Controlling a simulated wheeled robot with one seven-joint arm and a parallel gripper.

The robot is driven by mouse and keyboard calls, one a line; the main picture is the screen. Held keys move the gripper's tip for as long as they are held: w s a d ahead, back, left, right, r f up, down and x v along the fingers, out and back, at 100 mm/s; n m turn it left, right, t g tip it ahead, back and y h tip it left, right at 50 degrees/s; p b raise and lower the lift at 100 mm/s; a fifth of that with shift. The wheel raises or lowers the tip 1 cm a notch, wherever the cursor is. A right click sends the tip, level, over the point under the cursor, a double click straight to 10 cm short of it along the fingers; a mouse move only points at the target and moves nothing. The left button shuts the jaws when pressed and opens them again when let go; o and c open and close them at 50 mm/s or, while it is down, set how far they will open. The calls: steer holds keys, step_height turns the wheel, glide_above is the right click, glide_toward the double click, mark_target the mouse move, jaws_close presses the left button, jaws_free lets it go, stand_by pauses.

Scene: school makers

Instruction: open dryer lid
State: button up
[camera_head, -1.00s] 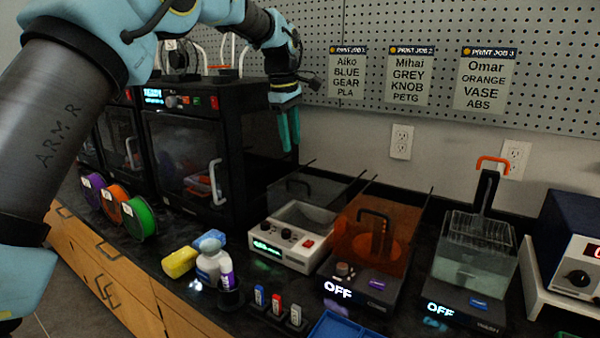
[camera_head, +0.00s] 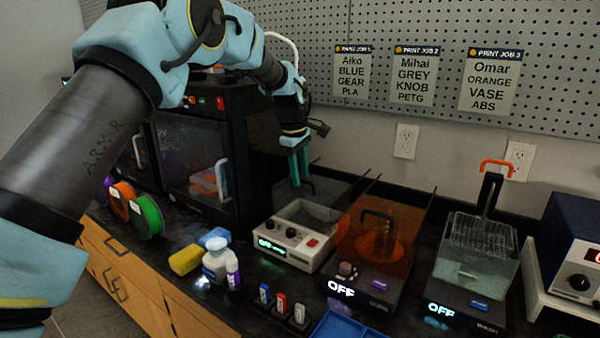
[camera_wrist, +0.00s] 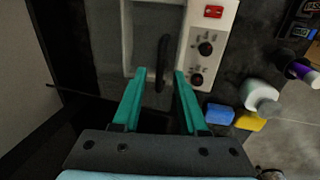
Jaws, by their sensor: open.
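The dryer (camera_head: 281,249) is a white box with two black dials, a red switch and a lit green display, at the middle of the head view. Its white front panel also shows in the wrist view (camera_wrist: 213,35). A dark lid handle (camera_wrist: 164,48) stands over the pale basin in the wrist view. My gripper (camera_head: 301,181) points down over the back of the dryer. Its teal fingers are open, and in the wrist view (camera_wrist: 159,78) the handle lies between their tips. Whether a finger touches the handle cannot be told. The clear lid is hard to make out.
An orange-covered machine (camera_head: 390,235) stands close to the dryer's right, with a clear tank (camera_head: 470,265) beyond it. A black printer (camera_head: 190,170) stands to the left.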

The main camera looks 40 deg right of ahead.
jaws_close()
stand_by(1.3)
